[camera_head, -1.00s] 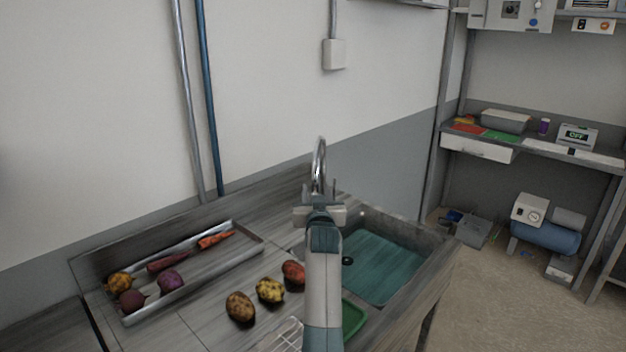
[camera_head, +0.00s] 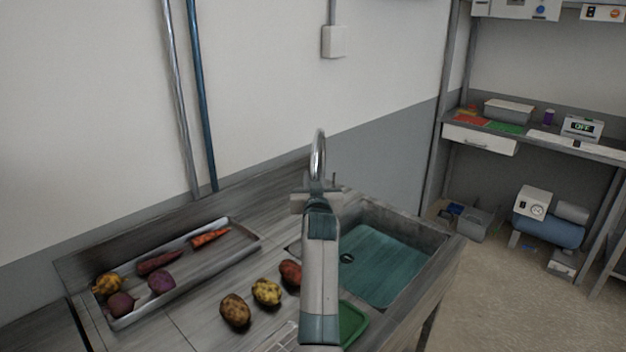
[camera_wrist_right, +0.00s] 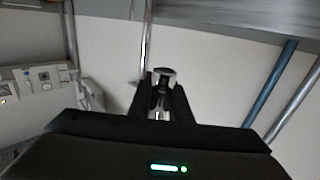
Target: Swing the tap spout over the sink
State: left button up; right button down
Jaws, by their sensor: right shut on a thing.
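The chrome tap spout (camera_head: 319,150) rises as a curved arch at the back edge of the counter, by the left back corner of the sink. The sink (camera_head: 380,265) is a teal-floored basin to the right of my arm. My right gripper (camera_head: 318,186) is at the tap, and my forearm hides the tap's base and the sink's left side. In the right wrist view, the fingers of the right gripper (camera_wrist_right: 162,94) are closed on a chrome piece of the spout (camera_wrist_right: 163,73). My left gripper is not in view.
A metal tray (camera_head: 190,284) of vegetables lies on the counter at left. Several potatoes (camera_head: 266,292) lie left of my arm, and a green board (camera_head: 352,325) lies at its right. Pipes (camera_head: 202,100) run up the wall. A shelf bench (camera_head: 535,140) stands at right.

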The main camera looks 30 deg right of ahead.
jog(key=shift+s+d+y, duration=0.15)
jog(key=shift+d+y, duration=0.05)
jog(key=shift+y, duration=0.1)
jog(key=shift+s+d+n, duration=0.1)
jog(key=shift+d+n, duration=0.05)
jog(key=shift+n, duration=0.15)
jog(key=s+d+n+t+y, duration=0.1)
jog(key=d+y, duration=0.3)
jog(key=d, duration=0.9)
jog(key=shift+s+d+n, duration=0.3)
jog(key=shift+s+n, duration=0.4)
jog(key=shift+n, duration=0.1)
dwell(0.7)
jog(key=c, duration=1.8)
grip_release()
jog(key=shift+o, duration=0.8)
jog(key=shift+w+a, duration=0.1)
jog(key=shift+w, duration=0.05)
